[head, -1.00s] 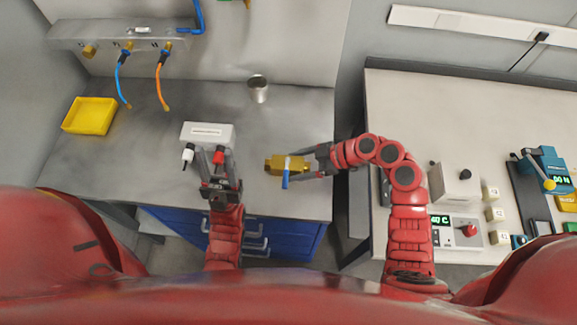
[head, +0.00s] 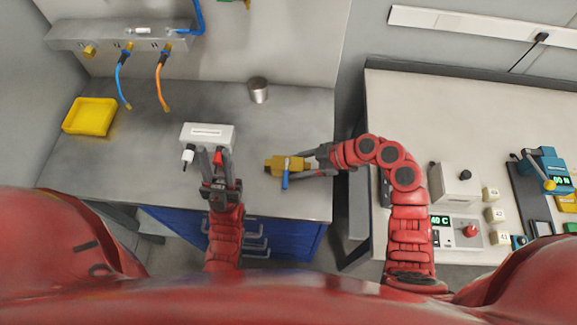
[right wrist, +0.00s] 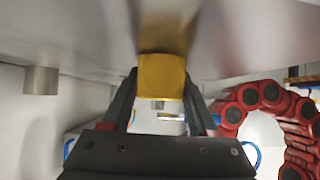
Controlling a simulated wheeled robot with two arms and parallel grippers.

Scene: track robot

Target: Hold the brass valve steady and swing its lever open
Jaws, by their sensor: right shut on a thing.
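The brass valve (head: 274,163) is at the right part of the grey bench. Its blue lever (head: 285,180) points toward me, across the valve body. My right gripper (head: 318,163) reaches in from the right and is shut on the valve. In the right wrist view the brass body (right wrist: 162,78) sits between the dark fingers. My left gripper (head: 213,165) is left of the valve, apart from it, with its fingers pointing away from me near a white box. Its fingers look spread, with a gap between them and nothing visible held.
A metal cup (head: 258,90) and a yellow tray (head: 90,116) stand further back. Blue and orange hoses (head: 162,83) hang from the rail. Bench space between the left gripper and valve is clear.

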